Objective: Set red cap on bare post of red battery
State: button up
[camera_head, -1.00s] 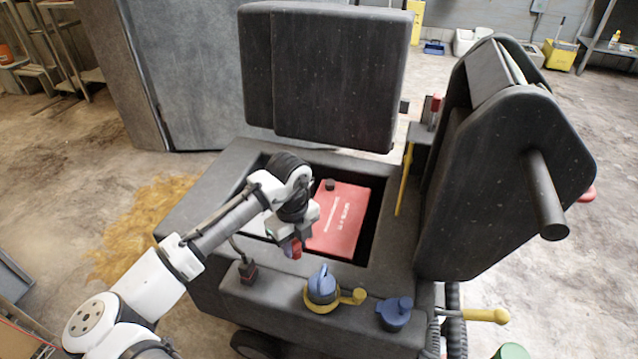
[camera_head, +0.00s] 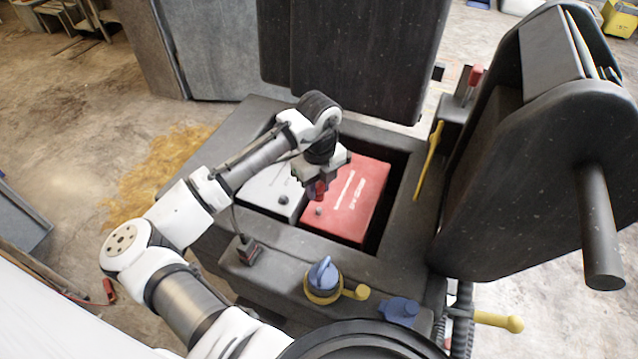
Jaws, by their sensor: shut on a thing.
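The red battery (camera_head: 362,196) lies in the open bay, with white lettering on its top. A small bare grey post (camera_head: 318,211) shows near its front left corner. My gripper (camera_head: 319,196) points down over the left edge of the red battery. It is shut on the red cap (camera_head: 319,187), which appears just above and behind the post in the picture. I cannot tell the exact height of the gap. The gripper and wrist hide the battery's far left part.
A grey battery (camera_head: 262,188) with a dark post (camera_head: 283,200) sits left of the red one. The raised black seat (camera_head: 345,60) stands behind the bay. A blue knob (camera_head: 322,275) and a dark connector (camera_head: 249,250) sit on the front ledge. A yellow lever (camera_head: 430,160) stands right.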

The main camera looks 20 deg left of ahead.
aim_at(318, 209)
jog(key=shift+f+b, duration=1.25)
jog(key=shift+f, duration=0.75)
jog(key=shift+f+b, duration=0.65)
jog(key=shift+f, duration=0.8)
dwell(0.5)
jog(key=o, duration=1)
jog(key=shift+r, duration=0.15)
notch_tip(318, 209, up, 14)
jog(key=shift+f+p, duration=0.15)
jog(key=shift+p, duration=0.35)
jog(key=shift+f, duration=0.1)
